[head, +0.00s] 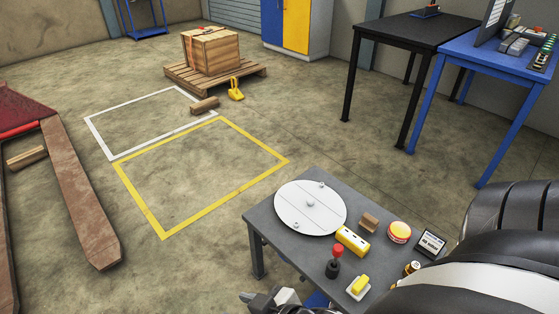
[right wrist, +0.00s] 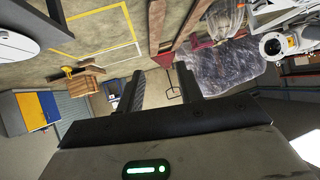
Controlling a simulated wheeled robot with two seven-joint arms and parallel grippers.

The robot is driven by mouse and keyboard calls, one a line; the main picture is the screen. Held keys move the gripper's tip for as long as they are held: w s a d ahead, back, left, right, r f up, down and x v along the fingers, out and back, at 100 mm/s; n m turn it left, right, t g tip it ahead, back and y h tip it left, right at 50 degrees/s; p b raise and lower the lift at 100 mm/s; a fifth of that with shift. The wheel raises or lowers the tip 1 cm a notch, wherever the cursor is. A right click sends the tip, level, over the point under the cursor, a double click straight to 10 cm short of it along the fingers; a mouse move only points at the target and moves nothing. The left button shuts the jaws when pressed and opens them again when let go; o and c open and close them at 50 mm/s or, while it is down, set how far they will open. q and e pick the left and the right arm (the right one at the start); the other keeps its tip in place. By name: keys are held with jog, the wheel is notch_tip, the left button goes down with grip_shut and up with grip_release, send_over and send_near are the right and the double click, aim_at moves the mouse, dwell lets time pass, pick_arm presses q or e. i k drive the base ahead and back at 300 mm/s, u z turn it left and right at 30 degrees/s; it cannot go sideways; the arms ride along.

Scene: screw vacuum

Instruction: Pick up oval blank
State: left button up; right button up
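The oval blank (head: 310,207) is a flat, pale, roundish plate with several small knobs. It lies on the dark table in the head view. Its edge also shows at the upper left of the right wrist view (right wrist: 14,46). My right gripper (right wrist: 160,88) is open and empty, with its two dark fingers spread, apart from the plate. A grey metal part shows at the bottom edge of the head view, left of the table's front; I cannot tell whether it belongs to my left gripper. The left fingers are not clearly visible.
The dark table (head: 268,222) also carries a yellow box (head: 352,241), a brown block (head: 369,222), a red-topped item (head: 334,262), a round red-yellow tin (head: 399,232) and a small sign (head: 431,244). Yellow-lined floor (head: 200,175) to its left is clear.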

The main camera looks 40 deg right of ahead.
aim_at(319, 211)
jog(key=z, duration=0.5)
jog(key=i, duration=1.1)
jog(key=z, duration=0.8)
